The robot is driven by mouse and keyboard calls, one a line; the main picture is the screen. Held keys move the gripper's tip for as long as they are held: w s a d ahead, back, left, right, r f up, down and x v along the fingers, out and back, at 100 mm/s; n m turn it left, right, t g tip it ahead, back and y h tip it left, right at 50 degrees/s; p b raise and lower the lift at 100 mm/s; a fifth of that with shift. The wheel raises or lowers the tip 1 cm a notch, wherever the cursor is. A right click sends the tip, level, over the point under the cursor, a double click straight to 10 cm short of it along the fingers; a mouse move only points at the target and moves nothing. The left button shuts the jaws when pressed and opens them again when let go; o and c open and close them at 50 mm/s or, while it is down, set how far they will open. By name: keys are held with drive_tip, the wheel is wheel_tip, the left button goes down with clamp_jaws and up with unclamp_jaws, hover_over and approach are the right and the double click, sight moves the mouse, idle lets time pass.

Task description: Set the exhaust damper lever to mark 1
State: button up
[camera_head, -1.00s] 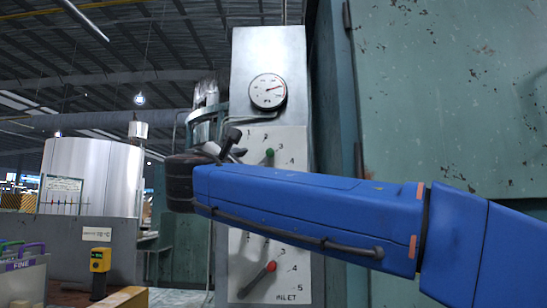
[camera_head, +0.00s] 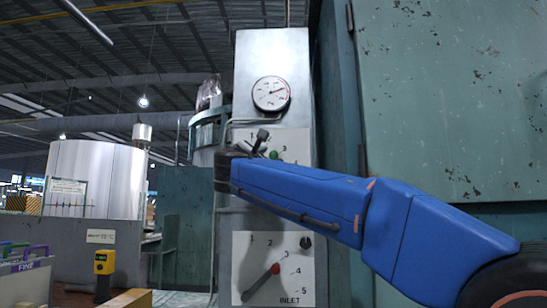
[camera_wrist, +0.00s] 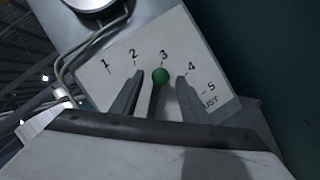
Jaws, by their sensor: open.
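In the wrist view the knob lies just below mark 3 on the white scale plate (camera_wrist: 95,82), numbered 1 to 5. The plate's label is partly hidden and ends in "UST". My gripper (camera_wrist: 161,75) is open, with one dark finger on each side of the lever, apart from the knob. The lower shaft and pivot are hidden by my gripper. In the head view the green knob (camera_head: 273,155) shows just beyond my gripper (camera_head: 262,141), and my arm covers much of that plate.
Below is the INLET plate (camera_head: 252,256) with a red-knobbed lever (camera_head: 276,268) near mark 3. A round gauge (camera_head: 271,94) sits above on the grey panel. A large green cabinet wall (camera_head: 450,100) stands close on the right. A pipe (camera_wrist: 62,62) runs beside the plate in the wrist view.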

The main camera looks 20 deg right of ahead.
sight(273, 155)
drive_tip(key=shift+x, duration=1.9)
clamp_jaws()
